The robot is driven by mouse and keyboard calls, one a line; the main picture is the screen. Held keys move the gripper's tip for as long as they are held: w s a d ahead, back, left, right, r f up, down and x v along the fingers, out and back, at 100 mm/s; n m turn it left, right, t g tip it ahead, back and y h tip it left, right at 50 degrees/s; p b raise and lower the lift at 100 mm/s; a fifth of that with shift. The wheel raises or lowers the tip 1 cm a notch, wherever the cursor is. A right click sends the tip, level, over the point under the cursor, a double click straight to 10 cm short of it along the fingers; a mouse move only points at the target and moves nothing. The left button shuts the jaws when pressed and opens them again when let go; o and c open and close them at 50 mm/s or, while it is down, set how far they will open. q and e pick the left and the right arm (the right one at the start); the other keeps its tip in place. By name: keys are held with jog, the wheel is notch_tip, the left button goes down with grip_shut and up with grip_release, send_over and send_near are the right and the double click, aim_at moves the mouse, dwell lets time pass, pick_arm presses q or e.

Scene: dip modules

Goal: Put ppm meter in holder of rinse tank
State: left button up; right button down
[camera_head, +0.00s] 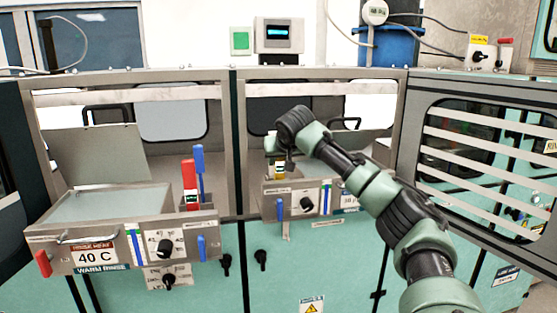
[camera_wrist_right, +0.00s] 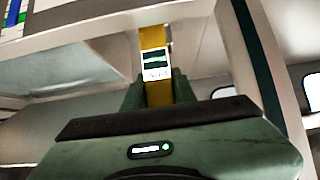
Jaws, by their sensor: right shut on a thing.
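The ppm meter appears to be the yellow, slim meter with a white-framed display (camera_wrist_right: 156,64) in the right wrist view. My right gripper (camera_wrist_right: 153,92) is shut on it. In the head view the yellow meter (camera_head: 280,169) shows as a small patch below my right gripper (camera_head: 275,144), at the left end of the right-hand tank (camera_head: 289,190). I cannot tell whether it sits in a holder there; the holder is not clear. The left-hand tank (camera_head: 105,222) is labelled warm rinse, 40 C. My left gripper is not in view.
A red meter (camera_head: 190,178) and a blue one (camera_head: 199,160) stand upright at the left tank's right end. Steel frames and a divider post (camera_head: 234,150) stand around the tanks. A slatted window door (camera_head: 480,160) is at right. Blue levers and black knobs stick out in front.

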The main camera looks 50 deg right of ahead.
jog(key=c, duration=1.5)
grip_release()
jog(key=shift+a+f, duration=0.1)
jog(key=shift+f, duration=0.05)
jog(key=shift+c, duration=0.2)
jog(key=o, duration=0.4)
jog(key=b+v, duration=0.2)
jog(key=v, duration=1)
jog(key=shift+r+b, duration=0.25)
jog(key=shift+b, duration=0.15)
jog(key=shift+f, duration=0.1)
